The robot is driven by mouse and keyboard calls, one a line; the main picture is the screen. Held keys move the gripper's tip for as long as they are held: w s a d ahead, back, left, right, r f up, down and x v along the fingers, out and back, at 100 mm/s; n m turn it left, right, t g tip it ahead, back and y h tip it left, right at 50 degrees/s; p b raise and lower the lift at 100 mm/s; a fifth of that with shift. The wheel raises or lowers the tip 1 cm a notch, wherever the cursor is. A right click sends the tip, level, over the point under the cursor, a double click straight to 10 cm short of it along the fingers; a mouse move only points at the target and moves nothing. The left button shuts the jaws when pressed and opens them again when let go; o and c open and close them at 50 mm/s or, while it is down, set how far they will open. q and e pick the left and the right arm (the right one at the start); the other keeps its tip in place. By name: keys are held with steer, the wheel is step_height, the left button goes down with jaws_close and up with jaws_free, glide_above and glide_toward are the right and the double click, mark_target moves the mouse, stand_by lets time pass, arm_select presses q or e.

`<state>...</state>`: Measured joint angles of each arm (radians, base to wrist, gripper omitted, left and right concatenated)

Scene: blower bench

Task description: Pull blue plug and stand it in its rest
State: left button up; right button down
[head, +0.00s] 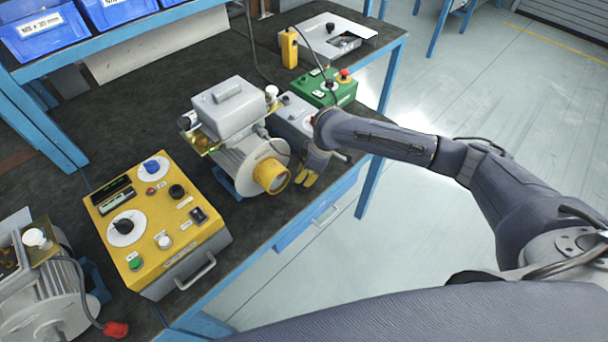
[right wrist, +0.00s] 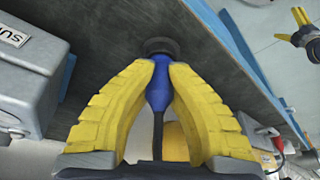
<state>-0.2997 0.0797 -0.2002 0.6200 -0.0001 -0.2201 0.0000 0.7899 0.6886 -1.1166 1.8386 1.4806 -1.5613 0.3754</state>
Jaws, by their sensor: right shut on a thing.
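My right gripper (right wrist: 160,75) is shut on the blue plug (right wrist: 158,85); its two yellow fingers press on either side of the body. A dark cable runs from the plug back between the fingers. The plug's far end meets a round black piece (right wrist: 160,46) over the dark bench top; I cannot tell whether this is the rest or part of the plug. In the head view the right gripper (head: 310,175) is at the bench's front edge, beside the blower's yellow outlet (head: 270,175), and the plug is hidden. My left gripper (right wrist: 304,32) shows at the right wrist view's edge, fingers apart.
A grey supply box (right wrist: 30,70) stands left of the plug in the right wrist view. The middle blower (head: 235,130), yellow control box (head: 155,220) and green box (head: 325,88) crowd the bench. A red plug (head: 117,330) lies by the left blower.

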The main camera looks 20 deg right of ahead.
steer(key=shift+f, duration=0.4)
stand_by(0.3)
steer(key=c, duration=1.3)
jaws_free()
steer(key=shift+c, duration=0.2)
steer(key=shift+r, duration=0.1)
steer(key=v, duration=1.2)
steer(key=shift+s, duration=0.1)
steer(key=shift+f, duration=0.2)
